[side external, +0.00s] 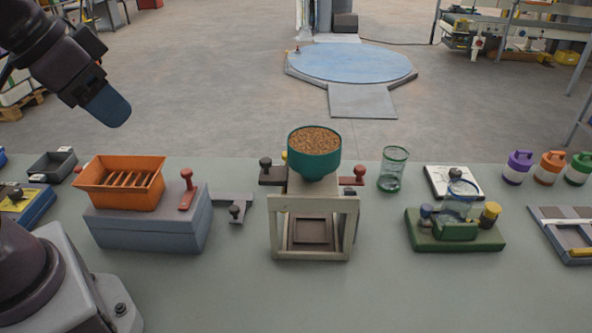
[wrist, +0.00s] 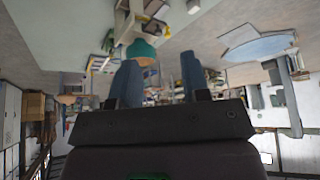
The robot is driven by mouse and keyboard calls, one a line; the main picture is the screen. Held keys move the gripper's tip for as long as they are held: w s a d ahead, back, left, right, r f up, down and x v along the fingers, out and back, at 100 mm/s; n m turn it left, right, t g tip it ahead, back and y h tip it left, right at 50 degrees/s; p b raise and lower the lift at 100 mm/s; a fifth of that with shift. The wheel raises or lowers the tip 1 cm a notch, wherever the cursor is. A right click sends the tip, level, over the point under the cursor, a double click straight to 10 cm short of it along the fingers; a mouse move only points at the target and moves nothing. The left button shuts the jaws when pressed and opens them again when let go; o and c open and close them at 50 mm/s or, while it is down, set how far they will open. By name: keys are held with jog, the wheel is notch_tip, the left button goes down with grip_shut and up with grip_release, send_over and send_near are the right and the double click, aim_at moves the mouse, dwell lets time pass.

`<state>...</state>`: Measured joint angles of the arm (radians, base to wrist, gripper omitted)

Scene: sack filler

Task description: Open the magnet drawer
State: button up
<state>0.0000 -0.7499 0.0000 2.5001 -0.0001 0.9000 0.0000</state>
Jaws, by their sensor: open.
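My gripper (side external: 106,104) is high at the upper left in the side view, above and behind the orange hopper, touching nothing. In the wrist view its two blue fingers (wrist: 159,78) stand apart with nothing held between them. The filler frame (side external: 313,200) stands mid-table with a green bowl of grain (side external: 315,160) on top; the bowl also shows in the wrist view (wrist: 141,49). A black knob (side external: 265,164) on a dark plate is at its left, a red handle (side external: 356,176) at its right. I cannot tell which part is the magnet drawer.
An orange hopper (side external: 120,184) with bars and a red handle (side external: 187,188) sit on a grey box (side external: 150,227). A grey bracket with a dark knob (side external: 236,209) lies beside it. A glass beaker (side external: 392,170) and green stand (side external: 456,232) are right. The front table is clear.

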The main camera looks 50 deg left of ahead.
jog(key=shift+o, duration=0.5)
jog(key=shift+f, duration=0.1)
jog(key=m+g, duration=0.6)
jog(key=m, duration=0.3)
send_near(266, 160)
notch_tip(266, 160, down, 9)
jog(key=shift+s+a+r, duration=0.1)
jog(key=shift+s+r, duration=0.05)
